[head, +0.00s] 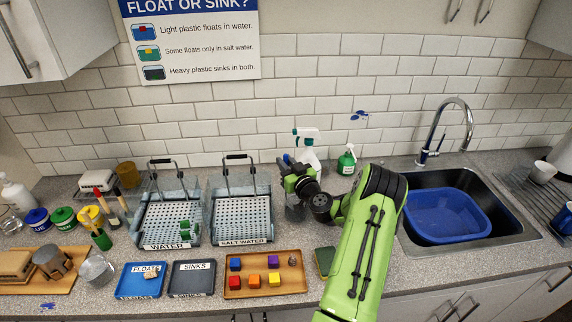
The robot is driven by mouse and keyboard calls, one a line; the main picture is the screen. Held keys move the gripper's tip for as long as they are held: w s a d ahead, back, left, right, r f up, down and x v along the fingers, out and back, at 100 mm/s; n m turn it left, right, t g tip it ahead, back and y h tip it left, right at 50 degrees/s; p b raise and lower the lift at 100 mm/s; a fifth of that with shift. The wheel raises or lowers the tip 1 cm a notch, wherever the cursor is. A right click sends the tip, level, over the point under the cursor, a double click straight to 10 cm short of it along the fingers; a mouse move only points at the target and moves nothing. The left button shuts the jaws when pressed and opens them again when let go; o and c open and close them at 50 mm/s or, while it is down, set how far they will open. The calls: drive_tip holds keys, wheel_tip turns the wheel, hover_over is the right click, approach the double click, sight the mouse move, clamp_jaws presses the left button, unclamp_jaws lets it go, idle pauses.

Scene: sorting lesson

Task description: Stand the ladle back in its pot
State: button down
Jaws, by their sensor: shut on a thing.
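My gripper (287,170) is at the back of the counter, right of the salt water tank, at the end of my green arm. The ladle's lower part and bowl are hidden or too small to make out.
The salt water tank (214,222) stands close on the left, with the water tank (141,222) beyond. A spray bottle (309,152) and a green bottle (346,160) stand behind. A wooden tray (236,292) of blocks lies in front. A blue basin (440,238) sits in the sink.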

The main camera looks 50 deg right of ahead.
drive_tip(key=c, duration=1)
unclamp_jaws()
